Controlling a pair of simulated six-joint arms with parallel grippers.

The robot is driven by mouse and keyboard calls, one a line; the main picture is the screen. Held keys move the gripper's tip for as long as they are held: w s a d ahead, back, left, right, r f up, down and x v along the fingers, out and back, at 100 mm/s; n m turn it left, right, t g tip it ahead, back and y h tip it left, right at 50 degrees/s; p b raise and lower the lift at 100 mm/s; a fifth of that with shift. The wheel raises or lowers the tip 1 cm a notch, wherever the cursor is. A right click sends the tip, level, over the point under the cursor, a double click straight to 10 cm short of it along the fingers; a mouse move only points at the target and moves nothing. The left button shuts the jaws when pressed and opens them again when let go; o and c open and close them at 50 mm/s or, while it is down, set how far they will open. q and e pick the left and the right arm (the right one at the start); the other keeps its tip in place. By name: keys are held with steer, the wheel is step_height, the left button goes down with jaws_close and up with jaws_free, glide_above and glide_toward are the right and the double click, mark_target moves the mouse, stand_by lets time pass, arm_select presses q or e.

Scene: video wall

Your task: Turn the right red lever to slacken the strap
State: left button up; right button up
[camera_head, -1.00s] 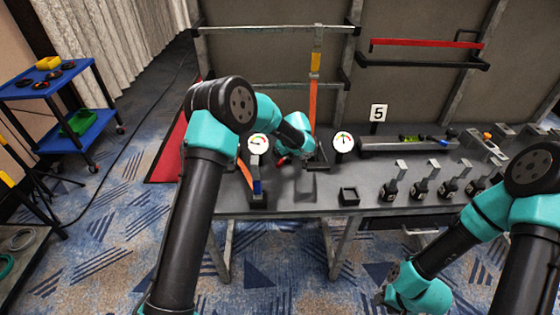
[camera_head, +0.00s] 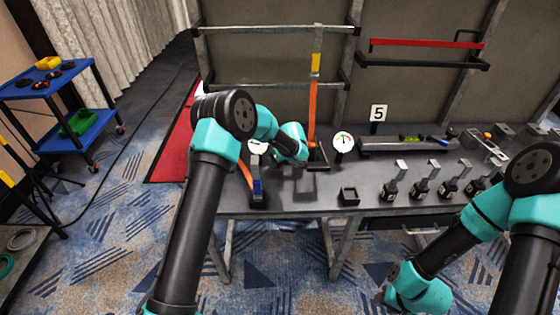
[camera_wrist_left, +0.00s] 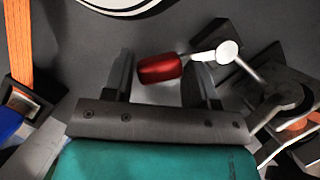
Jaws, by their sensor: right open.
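The red lever handle (camera_wrist_left: 160,68) sits between the two fingers of my left gripper (camera_wrist_left: 161,80) in the left wrist view. The fingers are apart, with a gap at the left finger; the right finger is close to the handle's end. A pale metal arm (camera_wrist_left: 205,54) joins the handle to a round pivot. In the head view my left wrist covers the lever and the left fingertips. The orange strap (camera_head: 313,110) runs up from the bench to the upper bar. My right gripper (camera_head: 384,294) is open and low at the front, away from the bench.
A gauge (camera_head: 343,141) stands right of the strap. A second gauge (camera_head: 257,147) is partly hidden by my left arm. A small black box (camera_head: 349,196) and several black-based blocks stand along the bench (camera_head: 310,205). A blue cart (camera_head: 60,85) stands at far left.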

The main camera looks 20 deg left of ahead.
arm_select(q)
steer(key=c, duration=0.8)
steer(key=shift+o, duration=0.2)
steer(key=shift+d+n+g+y, duration=0.45)
steer(key=shift+d+n, duration=0.45)
steer(key=shift+n, duration=0.6)
steer(key=o, duration=1.3)
steer(key=shift+c, duration=0.2)
steer(key=v, duration=1.7)
steer(key=shift+r, duration=0.3)
steer(key=shift+a, duration=0.1)
